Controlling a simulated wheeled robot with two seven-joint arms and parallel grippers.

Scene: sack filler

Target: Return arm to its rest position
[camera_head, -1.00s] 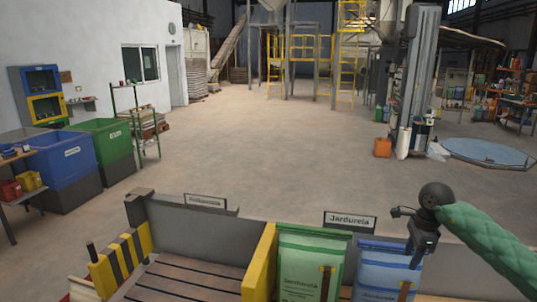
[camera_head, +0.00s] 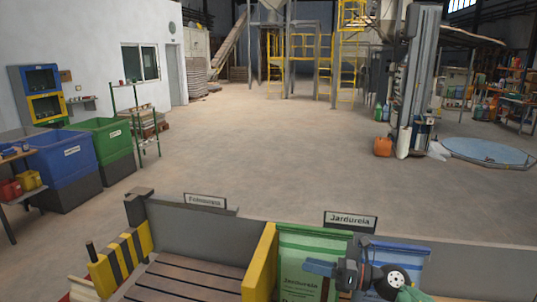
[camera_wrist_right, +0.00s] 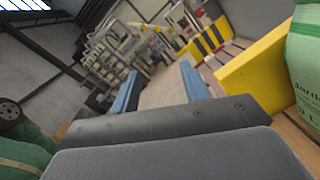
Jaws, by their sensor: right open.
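My right gripper (camera_head: 318,268) is in front of the green and blue sacks at the lower right of the head view, pointing left. Its blue fingers stand apart with nothing between them in the right wrist view (camera_wrist_right: 160,90). The green sack (camera_head: 312,240) stands upright beside the yellow divider, partly hidden by the gripper. The blue sack (camera_head: 408,254) stands to its right, mostly hidden behind my wrist. I cannot tell whether the gripper touches either sack. My left gripper is not in view.
A yellow divider (camera_head: 262,262) separates the sacks from an empty slatted bay (camera_head: 190,280). A grey back wall (camera_head: 470,262) carries a "Jardureia" sign (camera_head: 350,221). Green (camera_head: 104,135) and blue (camera_head: 62,165) bins stand at the left.

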